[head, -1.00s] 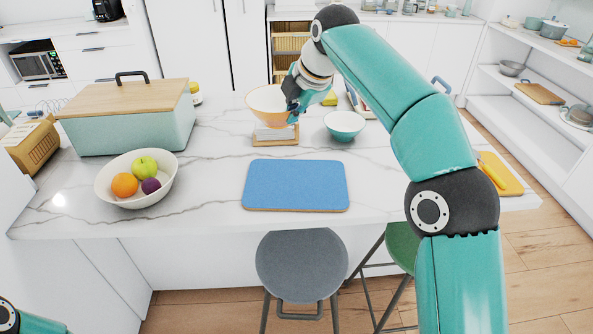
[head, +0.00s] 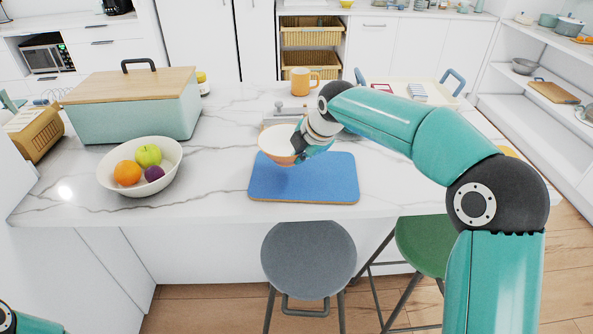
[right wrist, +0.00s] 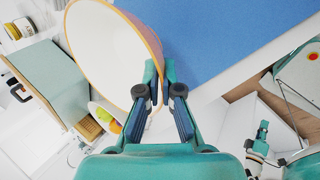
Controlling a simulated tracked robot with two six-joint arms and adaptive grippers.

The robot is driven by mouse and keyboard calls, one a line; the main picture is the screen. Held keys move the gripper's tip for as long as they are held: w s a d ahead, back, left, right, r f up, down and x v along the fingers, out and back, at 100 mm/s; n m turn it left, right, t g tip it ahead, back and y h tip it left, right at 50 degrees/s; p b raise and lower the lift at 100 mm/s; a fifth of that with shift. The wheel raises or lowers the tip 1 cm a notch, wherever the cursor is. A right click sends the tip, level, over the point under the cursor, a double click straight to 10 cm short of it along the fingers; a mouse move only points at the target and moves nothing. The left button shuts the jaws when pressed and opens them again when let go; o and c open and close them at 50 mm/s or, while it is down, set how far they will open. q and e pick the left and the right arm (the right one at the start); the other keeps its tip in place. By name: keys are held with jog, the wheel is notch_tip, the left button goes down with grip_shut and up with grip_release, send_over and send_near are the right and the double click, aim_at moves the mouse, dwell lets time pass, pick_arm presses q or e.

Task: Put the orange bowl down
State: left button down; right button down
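The orange bowl (head: 276,144), white inside, is at the back left part of the blue mat (head: 310,187) in the head view. I cannot tell whether its base touches the mat or hangs just above it. My right gripper (head: 302,147) is at the bowl's right side. In the right wrist view the bowl (right wrist: 105,48) fills the upper left, its rim running between the fingers of my right gripper (right wrist: 160,82), which are shut on it. The blue mat also shows there (right wrist: 225,35).
A cream fruit bowl (head: 118,187) stands left of the mat, with a teal box with a wooden lid (head: 135,115) behind it. An orange mug (head: 301,82) and a tray with blue handles (head: 440,91) stand farther back. The mat's front and right are clear.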

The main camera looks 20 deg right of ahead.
notch_tip(320, 180, down, 4)
jog(key=shift+f, duration=0.1)
jog(key=c, duration=1.3)
grip_release()
jog(key=v, duration=1.2)
jog(key=shift+b, duration=0.3)
